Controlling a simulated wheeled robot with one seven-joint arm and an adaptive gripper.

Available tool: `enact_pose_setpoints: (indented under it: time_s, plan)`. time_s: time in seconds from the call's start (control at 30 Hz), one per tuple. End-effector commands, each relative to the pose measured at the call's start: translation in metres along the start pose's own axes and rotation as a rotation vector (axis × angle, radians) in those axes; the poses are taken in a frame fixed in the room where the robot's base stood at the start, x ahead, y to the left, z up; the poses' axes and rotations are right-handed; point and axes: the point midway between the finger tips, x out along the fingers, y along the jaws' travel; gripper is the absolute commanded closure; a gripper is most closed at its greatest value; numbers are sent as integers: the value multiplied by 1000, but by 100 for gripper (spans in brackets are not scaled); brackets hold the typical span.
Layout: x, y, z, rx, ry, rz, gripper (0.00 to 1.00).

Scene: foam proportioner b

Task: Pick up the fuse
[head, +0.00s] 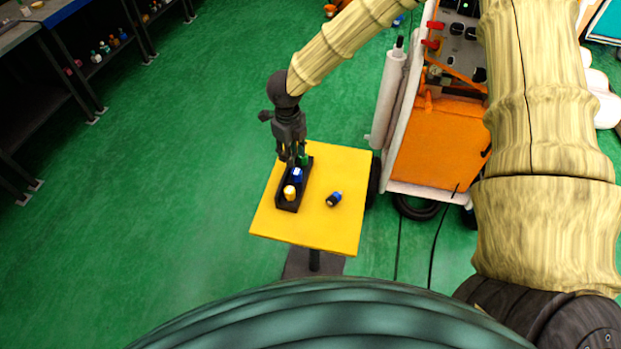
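A small black tray (282,206) lies on the yellow table (326,232). In it, from far to near, are a green piece (304,160), a blue piece (297,173) and a pale yellow piece (289,192). A dark piece with blue (334,199) lies tilted on the table, right of the tray. These may be fuses; I cannot tell which one is the fuse. My gripper (289,163) points down at the far end of the tray, close to the green and blue pieces. Its fingertips are too small and dark to show their opening or any contact.
An orange and white machine (438,155) stands just right of the table, with a grey cylinder (389,98) on its side. Hoses lie on the floor below it. Dark shelves (60,80) stand at the left. Green floor between is clear.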

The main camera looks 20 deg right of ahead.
Motion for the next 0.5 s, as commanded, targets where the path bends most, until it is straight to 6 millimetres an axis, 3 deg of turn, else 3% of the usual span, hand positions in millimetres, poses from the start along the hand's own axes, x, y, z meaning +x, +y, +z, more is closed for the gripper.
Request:
enact_pose_setpoints:
  time_s: [0.23,0.5]
  plan:
    - [-1,-4,2,85,0,31,68]
    - [31,-2,1,80,2,31,68]
